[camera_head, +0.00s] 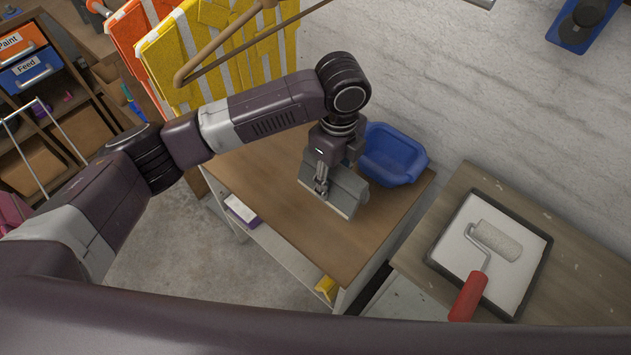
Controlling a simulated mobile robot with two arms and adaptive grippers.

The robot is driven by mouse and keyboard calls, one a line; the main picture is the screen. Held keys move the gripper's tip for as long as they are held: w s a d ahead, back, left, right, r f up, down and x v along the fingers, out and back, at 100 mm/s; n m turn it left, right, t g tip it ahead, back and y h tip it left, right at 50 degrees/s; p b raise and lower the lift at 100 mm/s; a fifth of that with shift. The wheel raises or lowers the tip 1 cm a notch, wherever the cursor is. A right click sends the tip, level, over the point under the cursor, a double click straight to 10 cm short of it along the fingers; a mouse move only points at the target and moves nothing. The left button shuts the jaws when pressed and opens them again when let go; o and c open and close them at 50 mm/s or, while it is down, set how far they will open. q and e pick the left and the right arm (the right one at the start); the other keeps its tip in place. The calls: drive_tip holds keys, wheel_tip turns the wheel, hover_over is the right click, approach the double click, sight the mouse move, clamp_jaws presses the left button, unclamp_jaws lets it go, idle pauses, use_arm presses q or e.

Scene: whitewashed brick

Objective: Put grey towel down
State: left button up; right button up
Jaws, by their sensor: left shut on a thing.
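The grey towel (346,192) is a folded grey piece just over the brown wooden table top (268,176), near the table's middle. My left gripper (321,190) points down and is shut on the towel. Whether the towel's lower edge touches the table top I cannot tell. My left arm comes in from the left and hides part of the table's back. My right gripper does not show.
A blue bin (393,153) stands right behind the towel. To the right, another table holds a paint tray (513,287) with a roller (497,243). Yellow vests (187,50) hang behind my arm. The table's front left part is clear.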

sight(332, 197)
use_arm(q)
drive_tip(key=shift+s+f, duration=0.15)
drive_tip(key=shift+f, duration=3.3)
drive_tip(key=shift+f, duration=0.15)
drive_tip(key=o, duration=1.4)
drive_tip(key=shift+o, duration=0.2)
drive_tip(key=shift+r, duration=3.9)
